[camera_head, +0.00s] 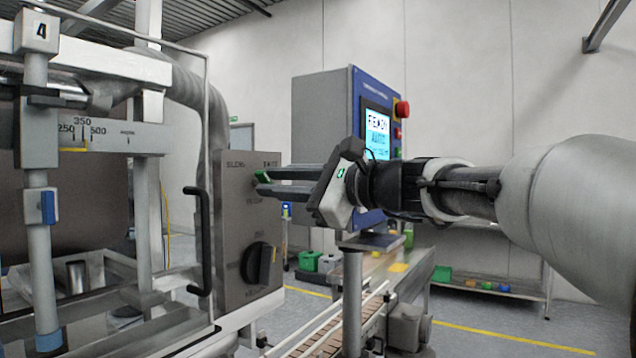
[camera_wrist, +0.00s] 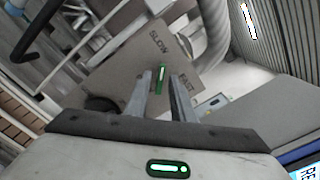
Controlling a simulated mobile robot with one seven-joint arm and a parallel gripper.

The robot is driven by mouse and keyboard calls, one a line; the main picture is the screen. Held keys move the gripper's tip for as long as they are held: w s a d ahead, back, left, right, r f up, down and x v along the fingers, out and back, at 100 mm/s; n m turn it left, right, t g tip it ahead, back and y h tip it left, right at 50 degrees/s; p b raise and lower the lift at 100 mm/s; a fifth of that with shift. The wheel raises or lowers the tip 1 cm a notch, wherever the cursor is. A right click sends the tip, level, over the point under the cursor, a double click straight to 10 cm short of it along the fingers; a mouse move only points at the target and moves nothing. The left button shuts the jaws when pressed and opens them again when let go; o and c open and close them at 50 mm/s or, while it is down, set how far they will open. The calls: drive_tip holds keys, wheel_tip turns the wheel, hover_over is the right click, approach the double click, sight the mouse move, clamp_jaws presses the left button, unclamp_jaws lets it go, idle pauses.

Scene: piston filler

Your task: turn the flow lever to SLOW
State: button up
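The flow lever has a green handle (camera_head: 262,175) on the grey panel (camera_head: 234,215), below the SLOW and FAST labels. In the head view it sits nearer the FAST side. The wrist view shows the green handle (camera_wrist: 160,74) in the gap between my two fingers, closer to the left one. My gripper (camera_head: 262,183) reaches in from the right, its fingers apart with the tips at the lever. I cannot tell whether a finger touches it. The lever's base is partly hidden by the fingers. SLOW and FAST are readable in the wrist view.
A black knob (camera_head: 258,263) sits lower on the same panel. A black bar handle (camera_head: 201,240) stands to its left. A blue-edged control box with a screen (camera_head: 377,133) and red button (camera_head: 402,109) stands behind my gripper. A conveyor (camera_head: 335,325) runs below.

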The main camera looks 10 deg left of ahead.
drive_tip(key=shift+o, duration=0.2)
drive_tip(key=v, duration=1.7)
drive_tip(key=shift+d+p, duration=0.2)
drive_tip(key=shift+p, duration=0.25)
drive_tip(key=shift+s, duration=0.15)
